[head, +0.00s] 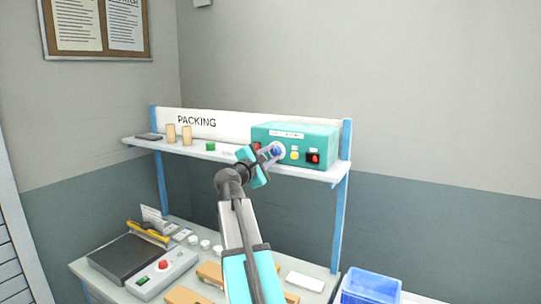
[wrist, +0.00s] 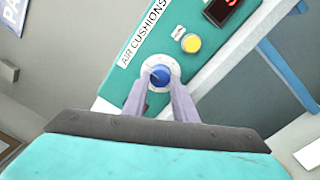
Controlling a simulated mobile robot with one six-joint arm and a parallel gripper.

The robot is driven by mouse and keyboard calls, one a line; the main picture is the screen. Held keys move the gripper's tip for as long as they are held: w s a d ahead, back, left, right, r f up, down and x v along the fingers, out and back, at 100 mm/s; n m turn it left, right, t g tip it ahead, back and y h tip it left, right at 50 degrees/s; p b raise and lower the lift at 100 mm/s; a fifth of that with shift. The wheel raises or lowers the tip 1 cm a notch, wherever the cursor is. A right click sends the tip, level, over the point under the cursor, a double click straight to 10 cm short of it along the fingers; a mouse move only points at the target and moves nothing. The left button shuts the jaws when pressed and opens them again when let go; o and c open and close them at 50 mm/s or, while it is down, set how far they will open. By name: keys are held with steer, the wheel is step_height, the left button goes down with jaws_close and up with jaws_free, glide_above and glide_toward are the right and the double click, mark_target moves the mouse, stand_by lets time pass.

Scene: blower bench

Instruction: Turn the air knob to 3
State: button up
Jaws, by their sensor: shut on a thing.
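The air knob (wrist: 160,76) is blue and sits on a round pale dial on the teal blower box (head: 320,140). In the head view the knob (head: 277,151) is partly hidden by my gripper (head: 268,154). The box stands on the right part of the upper shelf. In the wrist view my gripper (wrist: 161,90) is shut on the knob, with one grey finger on each side. The dial's numbers and the knob's pointer are too small to read.
A yellow button (head: 294,155) and a dark panel with a red display (head: 313,158) lie right of the knob. The shelf (head: 225,154) holds a green block (head: 210,147) and tan blocks. A blue crate (head: 370,287) stands at lower right.

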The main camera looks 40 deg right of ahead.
steer(key=o, duration=1)
steer(key=shift+o, duration=0.2)
steer(key=shift+a, duration=0.15)
steer(key=b+v, duration=0.4)
steer(key=v, duration=0.9)
steer(key=shift+a, duration=0.3)
